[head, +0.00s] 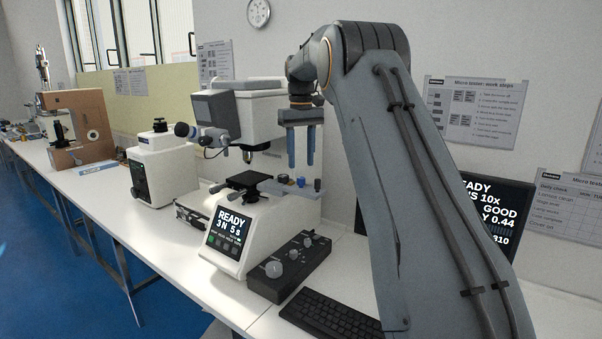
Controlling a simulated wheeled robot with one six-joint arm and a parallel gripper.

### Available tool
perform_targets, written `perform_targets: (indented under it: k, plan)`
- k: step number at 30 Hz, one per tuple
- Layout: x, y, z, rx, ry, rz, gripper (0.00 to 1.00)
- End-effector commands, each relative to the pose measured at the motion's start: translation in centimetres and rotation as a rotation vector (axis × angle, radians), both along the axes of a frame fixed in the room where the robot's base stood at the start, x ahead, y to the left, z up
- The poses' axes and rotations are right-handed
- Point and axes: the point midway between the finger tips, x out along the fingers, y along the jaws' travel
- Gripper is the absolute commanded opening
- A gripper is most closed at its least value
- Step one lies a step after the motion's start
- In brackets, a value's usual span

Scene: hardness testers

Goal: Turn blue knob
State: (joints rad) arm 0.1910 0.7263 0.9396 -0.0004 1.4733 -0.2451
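The blue knob (300,182) is a small round piece at the right rear of the white hardness tester (262,212), beside the tester's black stage (246,181). My gripper (301,165) points down with its two blue-grey fingers apart and nothing visible between them. In the picture its fingertips are just above the blue knob, with a gap. I cannot tell how far apart they are in depth. A duller, wider knob (283,178) is just left of the blue one, and a dark upright peg (317,185) is just right.
A black control box (290,267) with several grey knobs and a keyboard (330,317) lie in front on the white bench. The tester's head (240,110) stands left of my gripper. A monitor (490,205) is at right, partly behind my arm.

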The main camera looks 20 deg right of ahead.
Motion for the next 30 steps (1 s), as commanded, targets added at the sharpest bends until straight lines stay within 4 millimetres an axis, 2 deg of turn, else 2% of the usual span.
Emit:
perform_targets:
  k: [6,11,24,30]
  plan:
    - [0.1,-0.1,2.3,0.000,-0.001,0.000,0.39]
    - [0.0,-0.1,2.9,0.000,0.000,-0.001,0.39]
    - [-0.1,0.1,2.7,0.000,0.000,0.000,0.39]
    - [-1.2,1.6,0.7,-0.002,-0.008,-0.002,0.39]
